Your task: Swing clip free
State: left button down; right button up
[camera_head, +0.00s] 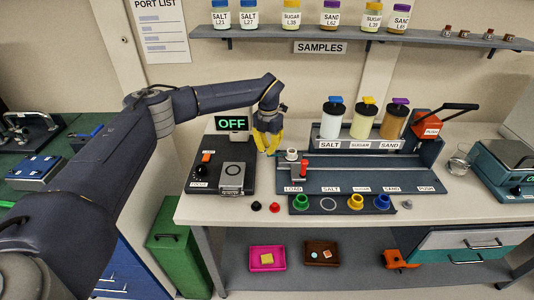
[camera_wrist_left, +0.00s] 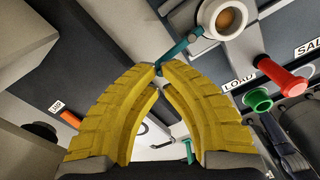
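A thin teal clip (camera_wrist_left: 180,47) reaches from the side of a white round cup (camera_wrist_left: 222,17) with brown contents to my left fingertips. In the head view the cup (camera_head: 291,154) stands at the LOAD end of the dark rail unit (camera_head: 345,180). My left gripper (camera_head: 269,152), with yellow fingers, points down just left of the cup. In the left wrist view its fingertips (camera_wrist_left: 158,69) almost meet, with the clip's end between them. The clip is too small to make out in the head view. My right gripper is not in view.
A red-handled post (camera_head: 305,167) stands close right of the cup. A black unit (camera_head: 222,178) with a grey plate lies to the left, an OFF display (camera_head: 232,123) behind it. Jars (camera_head: 332,120) stand behind the rail. Coloured rings (camera_head: 355,201) line the front.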

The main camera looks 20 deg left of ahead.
pick_arm(q)
jog(key=shift+s, duration=0.1)
jog(key=shift+s+d, duration=0.4)
jog(key=shift+s, duration=0.05)
jog(key=shift+s+d, duration=0.15)
jog(key=shift+d, duration=0.05)
dwell(0.3)
jog(key=shift+s+d, duration=0.3)
jog(key=shift+d, duration=0.25)
dwell(0.3)
jog(key=shift+s+d, duration=0.25)
jog(key=shift+d, duration=0.2)
jog(key=shift+d, duration=0.15)
jog(key=shift+d, duration=0.55)
